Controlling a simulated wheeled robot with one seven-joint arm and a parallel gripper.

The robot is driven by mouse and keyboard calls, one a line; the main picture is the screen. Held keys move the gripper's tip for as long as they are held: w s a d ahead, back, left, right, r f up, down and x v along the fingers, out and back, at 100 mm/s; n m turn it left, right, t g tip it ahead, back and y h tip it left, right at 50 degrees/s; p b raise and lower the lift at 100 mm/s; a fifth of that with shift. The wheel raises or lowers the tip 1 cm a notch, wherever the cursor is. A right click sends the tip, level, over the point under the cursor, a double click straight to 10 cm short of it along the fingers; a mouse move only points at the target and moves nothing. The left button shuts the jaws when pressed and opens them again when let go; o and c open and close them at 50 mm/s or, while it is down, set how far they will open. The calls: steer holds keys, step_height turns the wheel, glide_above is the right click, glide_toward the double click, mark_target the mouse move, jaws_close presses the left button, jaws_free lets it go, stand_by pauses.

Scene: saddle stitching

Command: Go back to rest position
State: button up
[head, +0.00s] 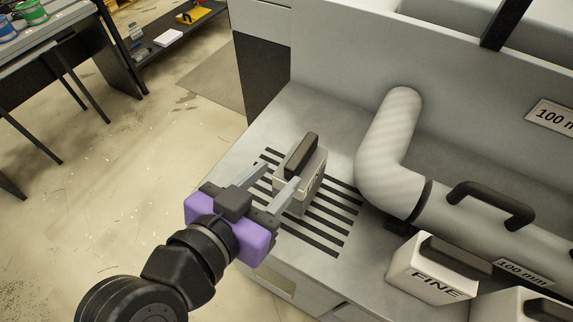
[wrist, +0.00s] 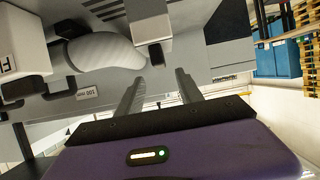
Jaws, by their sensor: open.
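My gripper (head: 280,175) has a purple body and two grey fingers, which are apart with nothing held between them. It is over the front left part of the grey machine ledge, pointing at a grey block with a black top (head: 313,178). The block stands upright on the black-slotted area of the ledge. In the wrist view, my gripper (wrist: 158,76) shows its two fingers spread, and the block (wrist: 149,18) appears beyond the fingertips. From the head view I cannot tell whether a finger touches the block.
A thick grey elbow pipe (head: 390,135) with a black handle (head: 490,202) lies right of the block. A white box marked FINE (head: 425,280) stands at the front right. Open floor (head: 130,200) lies left of the ledge, with a dark table (head: 55,75) further off.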

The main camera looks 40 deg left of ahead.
steer(key=shift+s+d+r, duration=0.15)
steer(key=shift+s+r, duration=0.15)
steer(key=shift+s, duration=0.35)
